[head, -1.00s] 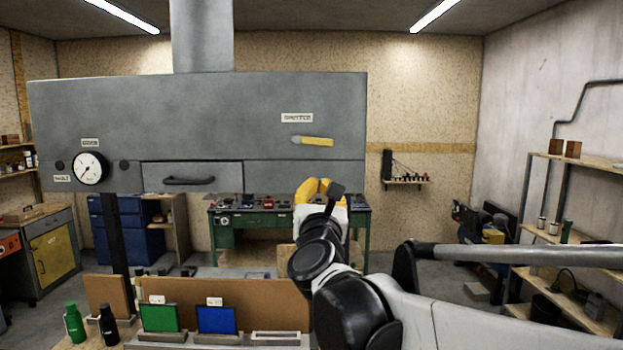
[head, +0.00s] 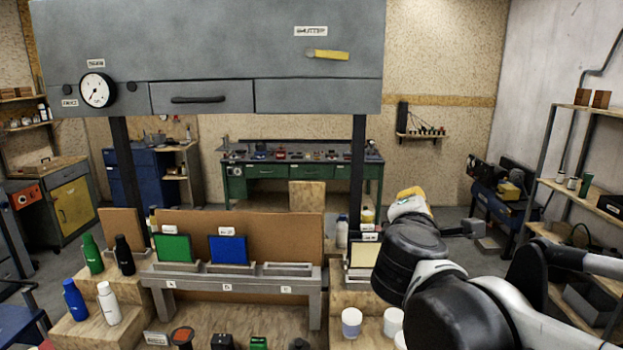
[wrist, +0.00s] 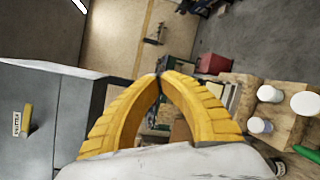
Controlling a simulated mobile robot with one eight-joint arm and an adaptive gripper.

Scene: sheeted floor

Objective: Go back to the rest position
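My gripper (wrist: 160,77) shows in the wrist view as two yellow fingers that bow outward and meet at their tips, with nothing seen between them. In the head view my gripper (head: 410,193) is at the right of centre, pointing away from me, partly hidden behind my own arm. It is in the air, to the right of the grey hood's right post, and holds no visible object.
A grey hood (head: 215,55) spans the upper left. Below it, a wooden bench holds a green panel (head: 173,248), a blue panel (head: 228,250) and bottles (head: 109,303). White cups (head: 351,322) stand near my arm. Shelving (head: 560,185) stands at the right.

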